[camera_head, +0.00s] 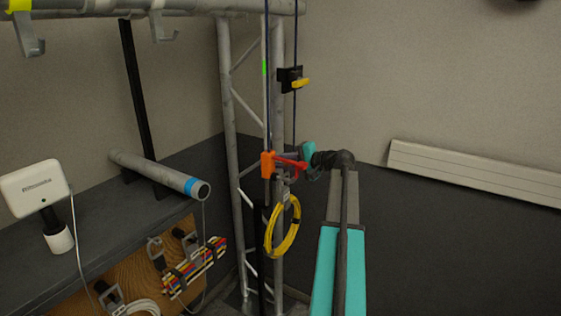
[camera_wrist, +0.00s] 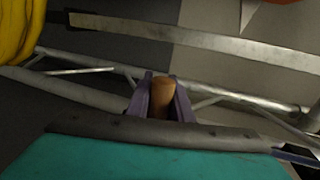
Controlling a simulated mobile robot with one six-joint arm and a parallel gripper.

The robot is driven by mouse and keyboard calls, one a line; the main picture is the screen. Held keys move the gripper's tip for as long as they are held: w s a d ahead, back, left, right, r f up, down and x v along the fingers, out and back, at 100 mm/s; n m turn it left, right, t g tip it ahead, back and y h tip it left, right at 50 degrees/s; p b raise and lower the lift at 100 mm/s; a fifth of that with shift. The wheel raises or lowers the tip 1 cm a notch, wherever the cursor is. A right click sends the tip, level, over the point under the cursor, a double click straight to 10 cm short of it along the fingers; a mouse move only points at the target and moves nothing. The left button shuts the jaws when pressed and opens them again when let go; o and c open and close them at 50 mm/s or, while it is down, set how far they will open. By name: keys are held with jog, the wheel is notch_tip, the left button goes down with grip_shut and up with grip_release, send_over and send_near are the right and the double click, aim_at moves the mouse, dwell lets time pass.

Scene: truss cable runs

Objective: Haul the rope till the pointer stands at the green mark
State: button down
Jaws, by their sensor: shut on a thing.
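The green mark (camera_head: 264,67) is a short band on a pale upright strip at the truss. An orange block with a red arm (camera_head: 267,164), which looks like the pointer, stands well below the mark. A dark rope (camera_head: 294,118) hangs to the right of the strip. My gripper (camera_head: 301,163) is at the rope's lower end, close to the red arm. In the wrist view my gripper (camera_wrist: 161,88) is shut on a short orange-brown cylinder (camera_wrist: 162,98), perhaps the rope's handle. The head view does not show the grip clearly.
A black cleat with a yellow lever (camera_head: 293,80) sits by the rope. A yellow coil (camera_head: 283,228) hangs just below my gripper. The metal truss (camera_head: 230,110) stands behind. A dark shelf (camera_head: 100,225) with a white device (camera_head: 36,187) is at left; a pale wall duct (camera_head: 470,172) is at right.

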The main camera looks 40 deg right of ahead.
notch_tip(320, 180, down, 8)
jog(key=b, duration=0.4)
jog(key=shift+f, duration=0.25)
jog(key=c, duration=1.6)
grip_release()
jog(key=shift+r, duration=0.1)
jog(key=shift+s, duration=0.15)
jog(key=b+v, duration=0.2)
jog(key=v, duration=1.1)
jog(key=shift+s+d+r, duration=0.1)
jog(key=shift+s+r, duration=0.05)
jog(key=shift+s, duration=0.1)
